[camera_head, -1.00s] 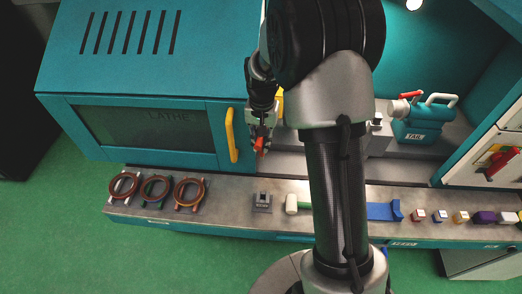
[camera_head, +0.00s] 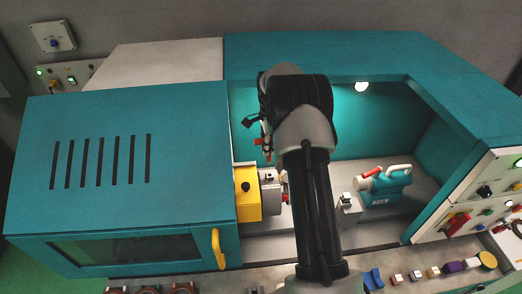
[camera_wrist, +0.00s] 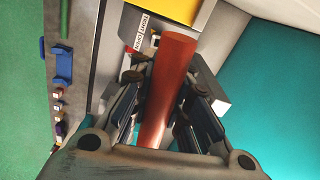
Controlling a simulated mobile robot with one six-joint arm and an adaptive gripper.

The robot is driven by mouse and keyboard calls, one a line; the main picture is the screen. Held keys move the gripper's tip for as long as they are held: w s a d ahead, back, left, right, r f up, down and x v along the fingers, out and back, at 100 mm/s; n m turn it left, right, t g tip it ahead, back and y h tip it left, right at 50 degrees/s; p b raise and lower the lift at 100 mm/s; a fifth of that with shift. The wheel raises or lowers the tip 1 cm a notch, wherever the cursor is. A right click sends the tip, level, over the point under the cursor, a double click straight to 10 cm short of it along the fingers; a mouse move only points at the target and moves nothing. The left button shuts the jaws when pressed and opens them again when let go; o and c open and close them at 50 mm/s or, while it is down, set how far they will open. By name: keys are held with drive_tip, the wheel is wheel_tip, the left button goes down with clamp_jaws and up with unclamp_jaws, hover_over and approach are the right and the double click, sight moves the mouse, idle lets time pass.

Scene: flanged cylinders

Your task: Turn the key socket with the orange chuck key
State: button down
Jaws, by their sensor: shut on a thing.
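My gripper (camera_head: 264,145) is shut on the orange chuck key (camera_wrist: 168,85), whose shaft runs between the two fingers in the wrist view. In the head view only small orange-red bits of the key show at the gripper. The gripper is above the grey chuck (camera_head: 270,192) in the picture, which sits at the right side of the yellow headstock (camera_head: 248,196). The key looks apart from the chuck. The key socket itself cannot be made out. In the wrist view the headstock's yellow face (camera_wrist: 165,8) and a tight/open label (camera_wrist: 140,36) lie beyond the key.
The teal lathe housing with its window door and yellow handle (camera_head: 218,248) stands at left. The teal tailstock (camera_head: 384,188) is on the bed at right. A control panel (camera_head: 480,205) is at far right. Small items line the front shelf (camera_head: 340,262).

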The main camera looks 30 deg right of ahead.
sight(270, 160)
drive_tip(key=shift+w+d+r, duration=0.15)
drive_tip(key=shift+w+r, duration=0.05)
drive_tip(key=shift+s+f, duration=0.15)
drive_tip(key=shift+s, duration=0.35)
drive_tip(key=shift+s+f+b, duration=0.1)
drive_tip(key=shift+f+b, duration=0.2)
drive_tip(key=shift+b, duration=0.1)
drive_tip(key=shift+w+f+b, duration=0.2)
drive_tip(key=shift+f+b, duration=0.35)
drive_tip(key=shift+f, duration=0.6)
drive_tip(key=shift+s+f+b, duration=0.1)
drive_tip(key=shift+f+b, duration=0.4)
drive_tip(key=shift+f, duration=0.4)
drive_tip(key=shift+f+b, duration=1.4)
drive_tip(key=shift+f, duration=0.35)
